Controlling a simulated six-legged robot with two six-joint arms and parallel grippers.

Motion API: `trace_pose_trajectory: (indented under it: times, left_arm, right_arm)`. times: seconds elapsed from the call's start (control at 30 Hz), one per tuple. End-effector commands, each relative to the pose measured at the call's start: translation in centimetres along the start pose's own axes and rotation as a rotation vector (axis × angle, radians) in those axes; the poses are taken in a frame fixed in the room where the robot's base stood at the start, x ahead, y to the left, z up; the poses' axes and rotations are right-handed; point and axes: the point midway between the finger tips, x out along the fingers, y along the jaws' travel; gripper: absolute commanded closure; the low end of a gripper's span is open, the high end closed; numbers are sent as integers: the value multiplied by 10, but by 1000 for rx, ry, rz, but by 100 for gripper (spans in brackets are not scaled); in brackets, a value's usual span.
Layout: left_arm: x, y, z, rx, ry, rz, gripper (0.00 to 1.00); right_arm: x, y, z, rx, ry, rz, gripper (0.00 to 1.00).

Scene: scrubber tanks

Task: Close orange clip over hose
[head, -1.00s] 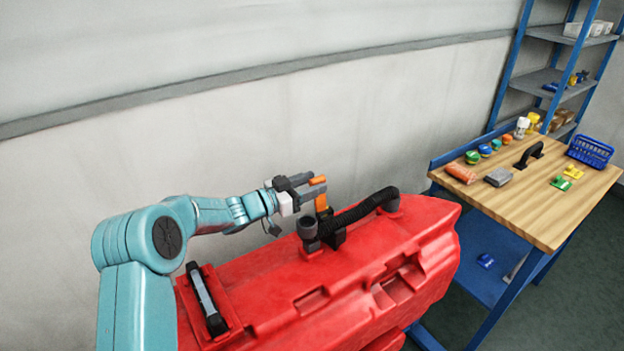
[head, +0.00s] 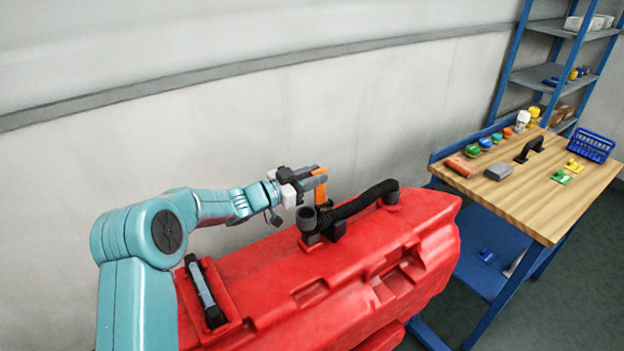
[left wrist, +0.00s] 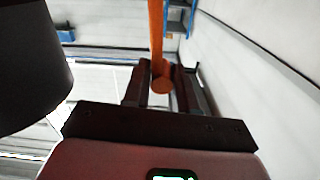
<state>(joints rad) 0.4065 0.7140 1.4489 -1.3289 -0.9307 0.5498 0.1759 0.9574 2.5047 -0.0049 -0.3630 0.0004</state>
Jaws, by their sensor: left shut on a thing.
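The orange clip (head: 320,195) stands upright in the head view, raised beside the black ribbed hose (head: 358,204) and not over it. My left gripper (head: 318,176) is shut on the clip's upper end. In the left wrist view the clip (left wrist: 156,40) runs up as an orange bar, its round end between the two dark fingers (left wrist: 162,88). The hose arches along the top of the red tank (head: 340,270) between two dark fittings. The clip's base is partly hidden by the hose fitting. My right gripper is not in view.
A wooden workbench (head: 545,205) with small parts and a blue basket (head: 590,146) stands at the right, before a blue shelf rack (head: 545,78). A pale wall runs behind the tank.

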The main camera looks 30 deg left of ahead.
Motion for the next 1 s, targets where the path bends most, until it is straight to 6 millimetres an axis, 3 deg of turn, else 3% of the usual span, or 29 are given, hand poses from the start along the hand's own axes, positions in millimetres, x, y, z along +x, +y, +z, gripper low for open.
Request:
trace_pose_trajectory:
  times: [0.1, 0.4, 1.0]
  left_arm:
    - [0, 6, 1, 46, 0, -2, 100]
    - [0, 25, -5, 42, -2, -1, 100]
    - [0, 45, -6, 38, -3, 1, 100]
  right_arm:
    - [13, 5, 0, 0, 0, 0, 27]
    - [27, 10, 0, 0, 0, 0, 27]
    - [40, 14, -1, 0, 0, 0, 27]
